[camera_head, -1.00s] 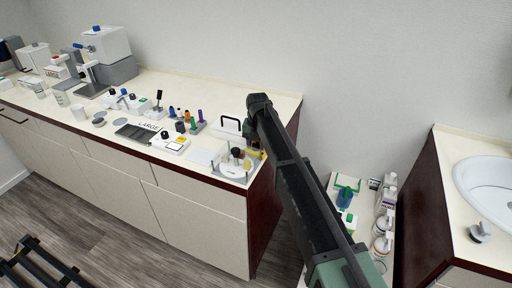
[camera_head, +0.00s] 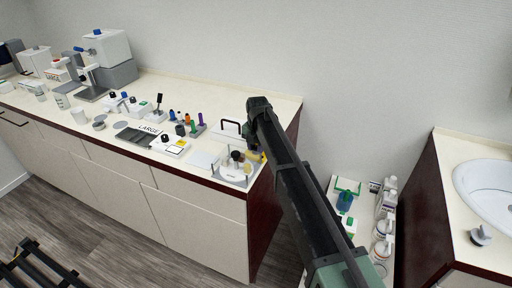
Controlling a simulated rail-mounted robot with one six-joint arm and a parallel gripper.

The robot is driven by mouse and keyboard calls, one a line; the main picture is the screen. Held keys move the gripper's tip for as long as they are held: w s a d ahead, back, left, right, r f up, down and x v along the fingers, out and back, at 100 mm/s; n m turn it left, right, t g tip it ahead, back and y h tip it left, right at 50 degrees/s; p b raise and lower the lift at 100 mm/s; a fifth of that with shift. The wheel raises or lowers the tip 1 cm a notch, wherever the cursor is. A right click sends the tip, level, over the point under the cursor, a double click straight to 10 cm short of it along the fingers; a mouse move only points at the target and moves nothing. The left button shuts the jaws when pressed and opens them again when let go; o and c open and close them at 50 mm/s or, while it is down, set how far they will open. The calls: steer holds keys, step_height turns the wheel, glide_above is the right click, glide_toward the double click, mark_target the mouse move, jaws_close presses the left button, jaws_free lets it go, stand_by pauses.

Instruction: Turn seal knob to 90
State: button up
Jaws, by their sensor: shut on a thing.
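The station at the counter's right end has a white round base (camera_head: 231,176) with small parts on it, one with a dark knob-like top (camera_head: 236,155). I cannot tell which part is the seal knob. My gripper (camera_head: 262,157) is at the right edge of this station, low beside the base. It is mostly hidden behind my dark arm, and what lies between its fingers is too small to make out. A yellow part shows close to it.
A black-handled white box (camera_head: 228,138) stands just behind. Colored bottles (camera_head: 190,124), a white device with a yellow label (camera_head: 170,143) and a dark LARGE tray (camera_head: 137,135) are to the left. A lower shelf with bottles (camera_head: 383,225) and a sink (camera_head: 485,185) are to the right.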

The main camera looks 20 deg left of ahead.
steer(key=shift+m, duration=1.1)
steer(key=o, duration=0.6)
steer(key=shift+o, duration=0.2)
steer(key=shift+r, duration=0.1)
step_height(320, 180, up, 11)
steer(key=p, duration=1)
steer(key=shift+d+p, duration=0.15)
steer(key=shift+p, duration=0.25)
steer(key=shift+s+f, duration=0.1)
steer(key=shift+f, duration=0.15)
